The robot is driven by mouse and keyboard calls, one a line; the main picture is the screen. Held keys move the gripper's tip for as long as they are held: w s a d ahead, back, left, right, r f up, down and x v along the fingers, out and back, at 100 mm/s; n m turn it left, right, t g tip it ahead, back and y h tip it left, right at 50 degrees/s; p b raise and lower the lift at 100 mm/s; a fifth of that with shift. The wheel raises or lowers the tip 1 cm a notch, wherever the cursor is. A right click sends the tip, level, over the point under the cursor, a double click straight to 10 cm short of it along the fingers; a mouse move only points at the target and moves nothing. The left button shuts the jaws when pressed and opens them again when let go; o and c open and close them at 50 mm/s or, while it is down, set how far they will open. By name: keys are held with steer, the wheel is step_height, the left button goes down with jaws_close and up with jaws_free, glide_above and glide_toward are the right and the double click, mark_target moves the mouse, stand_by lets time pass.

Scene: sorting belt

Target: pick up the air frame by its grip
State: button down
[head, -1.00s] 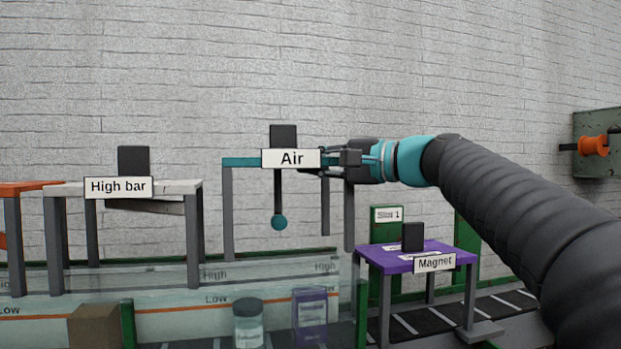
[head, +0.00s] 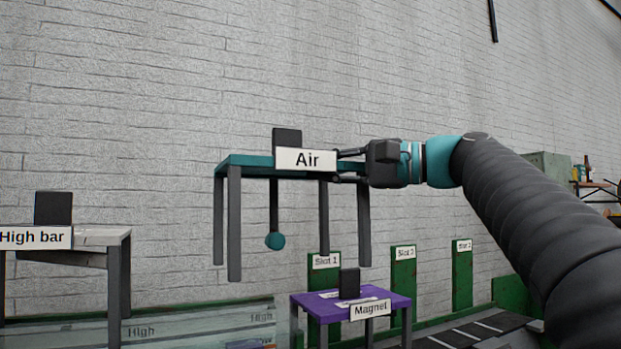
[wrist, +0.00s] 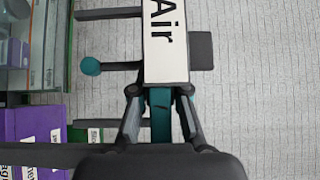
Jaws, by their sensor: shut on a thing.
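The air frame (head: 262,161) is a teal-topped frame with grey legs, a black block on top, a white "Air" label and a teal ball hanging below. My gripper (head: 348,166) is at the right end of its teal top, beside the label. In the wrist view, my gripper's fingers (wrist: 160,95) close on either side of the teal bar (wrist: 160,118), just behind the label. The leg ends show free against the wall, so the frame hangs in the air, roughly level. The label hides part of the hold.
The purple Magnet stand (head: 322,307) is below the frame. The High bar stand (head: 112,237) is at left. Green slot posts (head: 403,268) stand at right behind a dark belt (head: 470,334). A clear panel (head: 190,325) is at lower left.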

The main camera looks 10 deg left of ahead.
steer(key=s+d+b, duration=0.3)
steer(key=s+d, duration=0.4)
steer(key=s, duration=0.4)
steer(key=shift+s, duration=0.4)
